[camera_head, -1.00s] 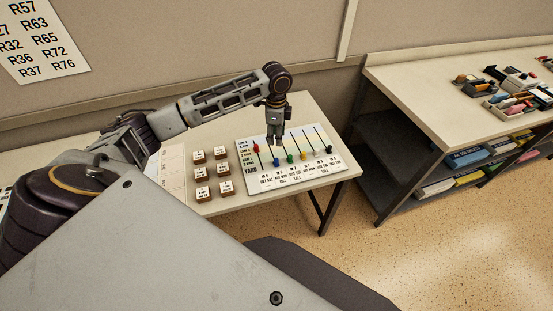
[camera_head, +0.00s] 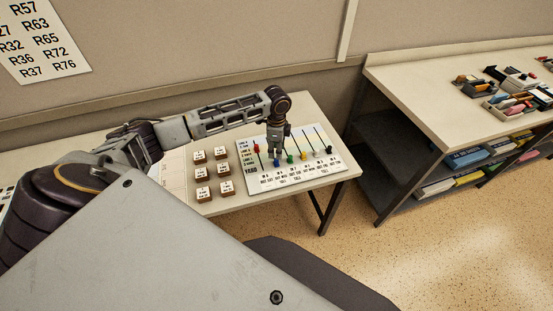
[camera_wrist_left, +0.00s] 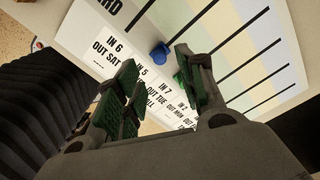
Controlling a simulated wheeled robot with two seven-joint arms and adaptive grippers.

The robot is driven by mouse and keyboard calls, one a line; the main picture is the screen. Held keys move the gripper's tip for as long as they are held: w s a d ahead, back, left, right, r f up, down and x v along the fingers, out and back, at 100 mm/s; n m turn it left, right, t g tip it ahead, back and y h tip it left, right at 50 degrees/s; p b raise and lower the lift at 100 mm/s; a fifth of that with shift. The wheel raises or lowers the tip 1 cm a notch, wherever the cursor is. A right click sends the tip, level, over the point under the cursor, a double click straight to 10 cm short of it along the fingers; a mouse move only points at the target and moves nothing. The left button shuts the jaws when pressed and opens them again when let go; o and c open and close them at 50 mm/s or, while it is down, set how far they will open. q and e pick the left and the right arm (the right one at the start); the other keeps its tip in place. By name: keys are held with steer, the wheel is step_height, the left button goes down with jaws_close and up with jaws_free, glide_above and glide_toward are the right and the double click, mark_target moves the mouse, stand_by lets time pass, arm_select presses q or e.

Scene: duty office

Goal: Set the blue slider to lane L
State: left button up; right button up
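The white slider board (camera_head: 247,183) lies on the table, with dark slots and coloured knobs. The blue slider (camera_head: 277,162) is at the lower end of its slot, near the row marked YARD. It also shows in the left wrist view as a blue knob (camera_wrist_left: 160,53). My left gripper (camera_head: 276,153) points down just above the blue slider. In the left wrist view its green-padded fingers (camera_wrist_left: 156,62) are apart, with the blue knob showing in the gap beyond the tips. Contact cannot be told. The lane lettering at the board's left edge is too small to read surely. My right gripper is out of view.
The red slider (camera_head: 257,149) is left of the blue one; green (camera_head: 290,159), yellow (camera_head: 303,155) and black (camera_head: 329,150) knobs are to the right. Several brown labelled blocks (camera_head: 199,157) stand left of the board. A shelf bench (camera_head: 420,93) stands at right.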

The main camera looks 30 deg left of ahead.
mark_target(276, 160)
arm_select(q)
steer(key=shift+f, duration=3.3)
jaws_close()
